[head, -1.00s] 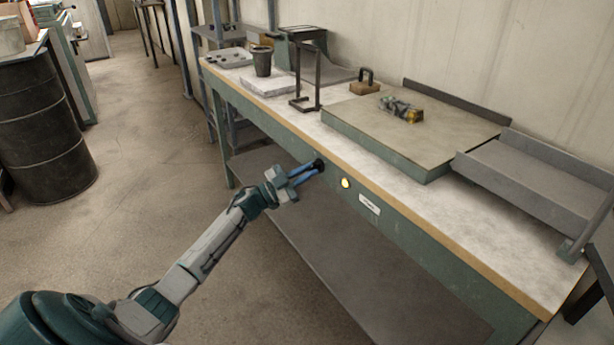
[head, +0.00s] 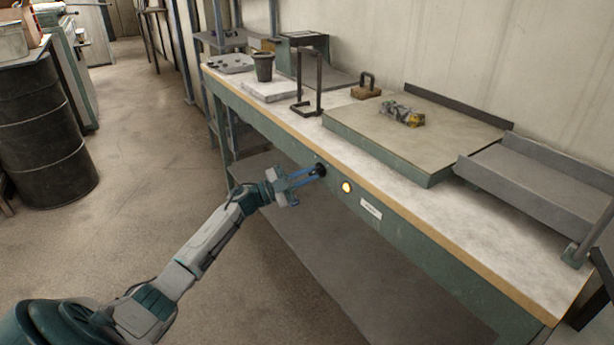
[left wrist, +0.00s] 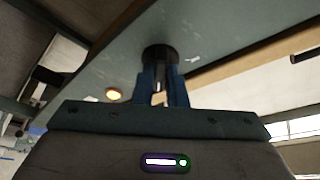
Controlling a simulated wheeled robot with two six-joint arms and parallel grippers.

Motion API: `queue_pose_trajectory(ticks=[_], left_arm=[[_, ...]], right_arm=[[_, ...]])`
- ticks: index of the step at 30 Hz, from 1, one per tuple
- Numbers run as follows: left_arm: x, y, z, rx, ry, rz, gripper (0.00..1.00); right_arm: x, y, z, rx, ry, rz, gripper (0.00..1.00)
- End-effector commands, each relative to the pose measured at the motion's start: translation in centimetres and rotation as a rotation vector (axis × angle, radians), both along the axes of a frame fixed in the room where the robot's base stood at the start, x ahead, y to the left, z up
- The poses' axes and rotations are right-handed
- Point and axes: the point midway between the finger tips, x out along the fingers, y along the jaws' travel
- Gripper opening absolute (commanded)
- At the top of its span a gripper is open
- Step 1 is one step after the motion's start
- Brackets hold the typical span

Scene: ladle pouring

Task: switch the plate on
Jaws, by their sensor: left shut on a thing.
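A black round knob (head: 320,169) sits on the green front panel of the bench. My left gripper (head: 313,173) is shut on the knob, its blue fingers either side of it. The left wrist view also shows the knob (left wrist: 160,54) at the tips of the gripper's fingers (left wrist: 161,88). A round lamp (head: 347,187) beside the knob glows yellow-orange; it also shows in the left wrist view (left wrist: 113,95). A wide flat plate (head: 420,148) with green sides lies on the bench top. My right gripper is not in view.
A small yellow and grey object (head: 402,114) lies on the plate. A grey tray-like chute (head: 540,182) stands to its right. A black frame (head: 308,85), a dark cup (head: 263,67) and a handled block (head: 366,88) stand farther back. A dark barrel (head: 45,135) stands at left; the floor between is clear.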

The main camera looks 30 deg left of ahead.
Motion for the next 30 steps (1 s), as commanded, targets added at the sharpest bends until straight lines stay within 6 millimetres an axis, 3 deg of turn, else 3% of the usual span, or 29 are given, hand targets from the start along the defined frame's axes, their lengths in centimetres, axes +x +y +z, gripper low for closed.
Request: queue_pose_trajectory(ticks=[3, 4, 7, 19, 30], left_arm=[[0.0, 0.0, -0.1, 0.002, 0.0, -0.001, 0.0], [0.0, 0.0, -0.1, 0.002, 0.0, -0.001, 0.14], [0.0, 0.0, -0.1, 0.002, 0.0, -0.001, 0.33], [-0.6, 0.5, -0.3, 0.004, 0.001, 0.0, 0.34], [-5.9, 4.8, -2.3, 0.004, 0.005, 0.0, 0.34]], right_arm=[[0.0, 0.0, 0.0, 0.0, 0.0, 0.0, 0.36], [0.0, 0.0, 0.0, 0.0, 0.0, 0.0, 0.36], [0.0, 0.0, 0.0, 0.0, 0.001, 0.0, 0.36], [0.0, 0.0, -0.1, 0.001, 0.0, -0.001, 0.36], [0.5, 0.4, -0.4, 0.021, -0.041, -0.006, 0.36]])
